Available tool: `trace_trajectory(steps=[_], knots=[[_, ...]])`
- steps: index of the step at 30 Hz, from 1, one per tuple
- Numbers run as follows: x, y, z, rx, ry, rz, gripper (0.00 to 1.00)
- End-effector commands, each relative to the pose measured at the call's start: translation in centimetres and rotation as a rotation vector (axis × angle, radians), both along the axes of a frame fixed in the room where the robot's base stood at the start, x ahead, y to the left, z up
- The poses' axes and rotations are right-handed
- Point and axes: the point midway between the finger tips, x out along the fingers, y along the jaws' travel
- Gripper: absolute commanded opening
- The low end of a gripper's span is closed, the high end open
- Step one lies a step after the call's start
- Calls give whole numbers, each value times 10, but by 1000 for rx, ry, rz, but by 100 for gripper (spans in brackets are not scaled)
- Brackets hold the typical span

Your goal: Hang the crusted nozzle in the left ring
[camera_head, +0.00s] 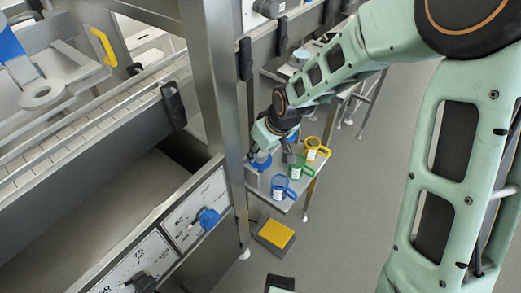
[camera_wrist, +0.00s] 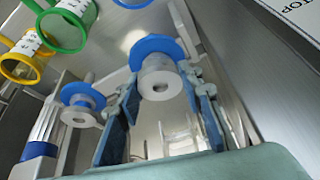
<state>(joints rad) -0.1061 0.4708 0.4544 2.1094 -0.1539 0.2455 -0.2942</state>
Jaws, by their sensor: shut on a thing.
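My gripper (camera_head: 270,154) is low over a small metal table in the head view. In the wrist view my gripper (camera_wrist: 161,92) is shut on a pale grey nozzle (camera_wrist: 158,84) with a blue flange, one finger on each side. Its blue flange also shows under my gripper in the head view (camera_head: 261,162). A second nozzle (camera_wrist: 80,104) with a blue flange stands apart, left of my fingers in the wrist view. Crust cannot be made out on either nozzle. No ring for hanging can be clearly told.
A steel post (camera_head: 222,110) rises just left. A yellow-topped pedal (camera_head: 275,234) lies on the floor.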

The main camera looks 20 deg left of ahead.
Motion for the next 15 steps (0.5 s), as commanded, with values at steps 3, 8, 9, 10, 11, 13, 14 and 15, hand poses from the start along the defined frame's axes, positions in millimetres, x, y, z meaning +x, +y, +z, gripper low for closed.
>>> trace_trajectory(steps=[3,8,9,10,11,13,14,15], knots=[[0,0,-2,1,-1,0,5],[0,0,-2,1,-1,0,5],[0,0,-2,1,-1,0,5],[0,0,-2,1,-1,0,5],[0,0,-2,1,-1,0,5],[0,0,-2,1,-1,0,36],[0,0,-2,1,-1,0,40],[0,0,-2,1,-1,0,44]])
